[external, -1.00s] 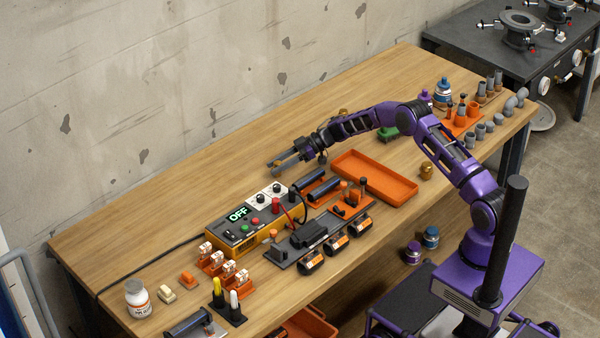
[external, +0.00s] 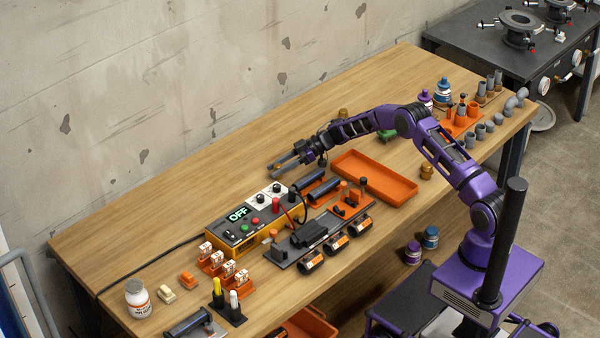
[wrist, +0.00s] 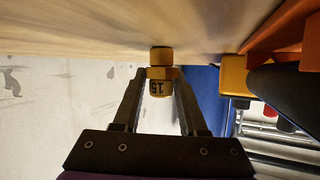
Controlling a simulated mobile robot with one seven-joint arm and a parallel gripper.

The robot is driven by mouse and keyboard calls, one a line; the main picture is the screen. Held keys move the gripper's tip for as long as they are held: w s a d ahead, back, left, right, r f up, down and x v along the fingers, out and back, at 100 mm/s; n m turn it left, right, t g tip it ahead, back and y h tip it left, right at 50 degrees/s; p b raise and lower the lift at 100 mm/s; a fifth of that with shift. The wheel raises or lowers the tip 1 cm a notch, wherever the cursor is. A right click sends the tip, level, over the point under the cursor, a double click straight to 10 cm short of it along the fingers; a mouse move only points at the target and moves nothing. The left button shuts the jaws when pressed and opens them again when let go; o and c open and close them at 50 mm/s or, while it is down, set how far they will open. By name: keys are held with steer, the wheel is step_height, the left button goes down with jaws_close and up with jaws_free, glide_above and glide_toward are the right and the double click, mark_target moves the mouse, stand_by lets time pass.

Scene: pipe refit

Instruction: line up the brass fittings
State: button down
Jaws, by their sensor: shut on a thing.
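A brass fitting marked 15 (wrist: 160,75) is between my fingertips in the wrist view. My gripper (wrist: 160,88) is shut on it. In the external view my gripper (external: 279,169) points left, low over the wooden bench, behind the black-and-yellow power box; the held fitting is barely visible there. The fitting is close to the bench top; I cannot tell if it touches. A second brass fitting (external: 426,173) stands upright near the front edge, right of the orange tray. A third brass fitting (external: 343,113) stands behind my arm, partly hidden by it.
The power box (external: 240,233) reads OFF and stands just in front of my gripper. Dark cylinders in orange holders (external: 324,190) and the empty orange tray (external: 385,191) lie to its right. Bare bench (external: 180,190) is free to the left and back.

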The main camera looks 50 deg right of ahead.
steer(key=shift+c, duration=1.8)
jaws_free()
